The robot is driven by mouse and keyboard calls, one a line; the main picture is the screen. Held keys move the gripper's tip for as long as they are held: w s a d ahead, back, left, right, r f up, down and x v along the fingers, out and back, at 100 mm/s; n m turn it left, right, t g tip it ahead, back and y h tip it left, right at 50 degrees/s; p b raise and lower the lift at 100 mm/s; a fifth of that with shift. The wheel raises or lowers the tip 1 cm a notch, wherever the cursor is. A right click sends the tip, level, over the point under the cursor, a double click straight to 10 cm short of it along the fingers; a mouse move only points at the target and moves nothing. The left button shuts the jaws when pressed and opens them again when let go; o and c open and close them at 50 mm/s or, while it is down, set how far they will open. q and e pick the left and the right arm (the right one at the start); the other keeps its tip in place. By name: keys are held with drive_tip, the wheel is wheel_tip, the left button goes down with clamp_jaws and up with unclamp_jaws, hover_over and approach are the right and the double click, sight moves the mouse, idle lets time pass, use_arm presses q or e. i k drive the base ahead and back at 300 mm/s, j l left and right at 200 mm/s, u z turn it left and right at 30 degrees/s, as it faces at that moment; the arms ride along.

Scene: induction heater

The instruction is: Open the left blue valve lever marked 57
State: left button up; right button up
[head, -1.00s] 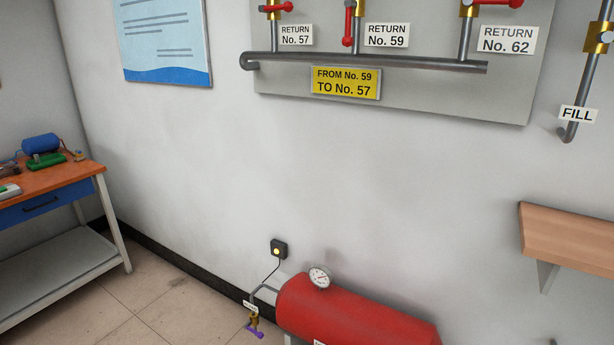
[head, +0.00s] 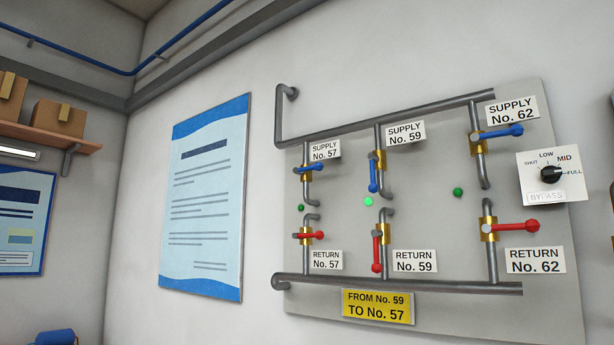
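The blue valve lever for supply No. 57 (head: 315,167) is at the upper left of the grey wall panel, beside its label "SUPPLY No. 57" (head: 325,151). The lever points sideways to the right, across its vertical pipe. The blue lever for supply No. 59 (head: 373,175) points down along its pipe. The blue lever for supply No. 62 (head: 502,132) points sideways to the right. Neither of my grippers shows in the head view.
Red return levers for No. 57 (head: 312,236), No. 59 (head: 377,256) and No. 62 (head: 516,226) sit below. The No. 59 lamp (head: 368,202) looks brighter than the other green lamps. A yellow sign (head: 378,306) reads "FROM No. 59 TO No. 57". A bypass dial (head: 551,174) is at right.

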sight(319, 166)
drive_tip(key=i+l, duration=0.75)
drive_tip(key=i, duration=0.25)
